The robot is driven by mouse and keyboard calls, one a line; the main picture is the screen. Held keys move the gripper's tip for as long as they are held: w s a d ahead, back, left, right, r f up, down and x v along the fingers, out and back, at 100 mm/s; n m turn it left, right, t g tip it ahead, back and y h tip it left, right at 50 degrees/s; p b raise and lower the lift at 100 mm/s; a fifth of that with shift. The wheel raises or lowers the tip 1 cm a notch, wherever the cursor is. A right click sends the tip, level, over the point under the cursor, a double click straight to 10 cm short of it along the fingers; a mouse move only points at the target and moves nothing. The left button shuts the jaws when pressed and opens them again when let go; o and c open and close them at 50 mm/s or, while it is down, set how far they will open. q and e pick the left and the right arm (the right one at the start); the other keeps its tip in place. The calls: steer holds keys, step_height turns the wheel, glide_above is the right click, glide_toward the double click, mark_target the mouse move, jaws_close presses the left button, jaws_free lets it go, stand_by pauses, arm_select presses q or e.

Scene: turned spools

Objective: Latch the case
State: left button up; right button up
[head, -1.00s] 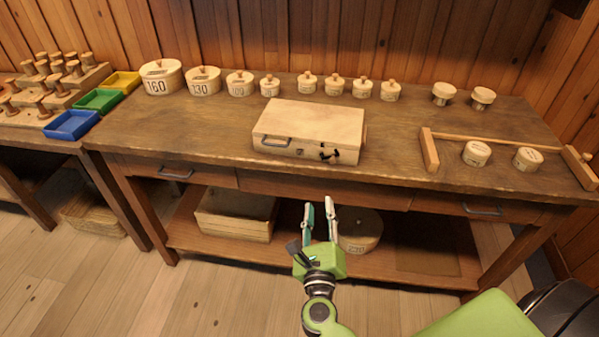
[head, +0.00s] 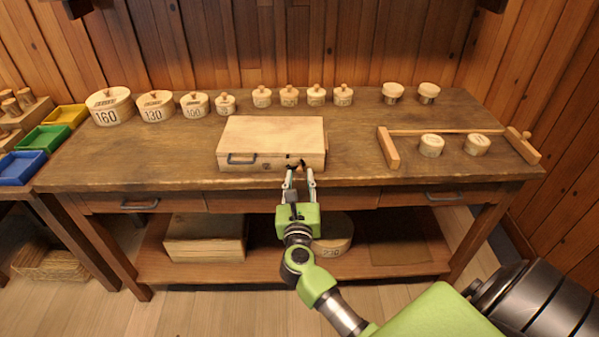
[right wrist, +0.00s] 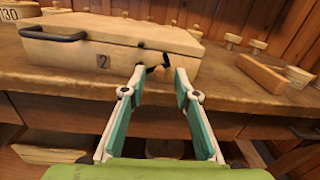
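The wooden case (head: 270,135) lies flat on the workbench with its lid down. In the right wrist view the case (right wrist: 105,58) shows a dark handle (right wrist: 52,34) at its front left and a number plate in the middle. A dark latch (right wrist: 157,57) sits on the front at the right; the head view shows this latch (head: 296,162) too, small and partly hidden by my fingers. I cannot tell its setting. My right gripper (head: 300,173) is open just in front of the latch, with the fingertips (right wrist: 159,72) apart and nothing between them. My left gripper is not in view.
Several round lidded boxes (head: 155,106) line the back of the workbench (head: 190,160). A wooden rail frame (head: 389,147) with two round boxes stands at the right. Coloured trays (head: 40,139) are at the left. Bench top beside the case is clear.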

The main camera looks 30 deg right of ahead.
steer(key=shift+x, duration=1.1)
jaws_close()
